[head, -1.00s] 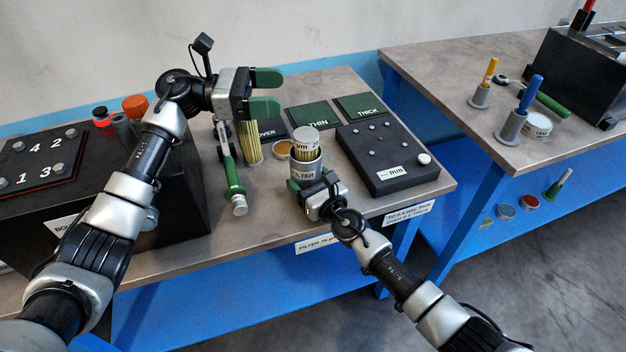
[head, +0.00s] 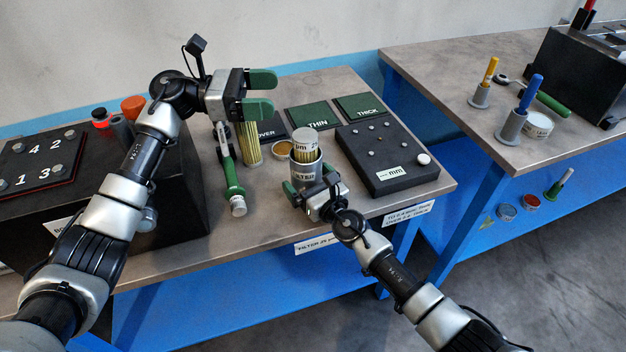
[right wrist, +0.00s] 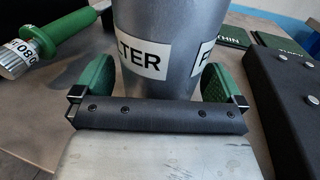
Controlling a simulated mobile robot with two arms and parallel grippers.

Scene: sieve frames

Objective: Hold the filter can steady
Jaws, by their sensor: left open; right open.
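The filter can (head: 305,172) is a grey metal cup standing upright near the table's front. A pale cylinder marked "µm" (head: 303,137) stands in it and sticks out of the top. My right gripper (head: 308,183) is open low at the can's near side. In the right wrist view the can (right wrist: 165,25) stands between its two green fingers (right wrist: 162,80), with the left finger close to the wall; contact cannot be told. My left gripper (head: 260,94) is open and empty, above and behind the can to the left, over a yellow pleated cylinder (head: 249,148).
A green-handled tool (head: 232,175) lies left of the can, and a round brass-coloured dish (head: 283,148) is behind it. A black block marked "mm" (head: 385,165) stands close to the right. Green plates (head: 315,117) lie at the back. Bare tabletop (head: 268,212) shows front left.

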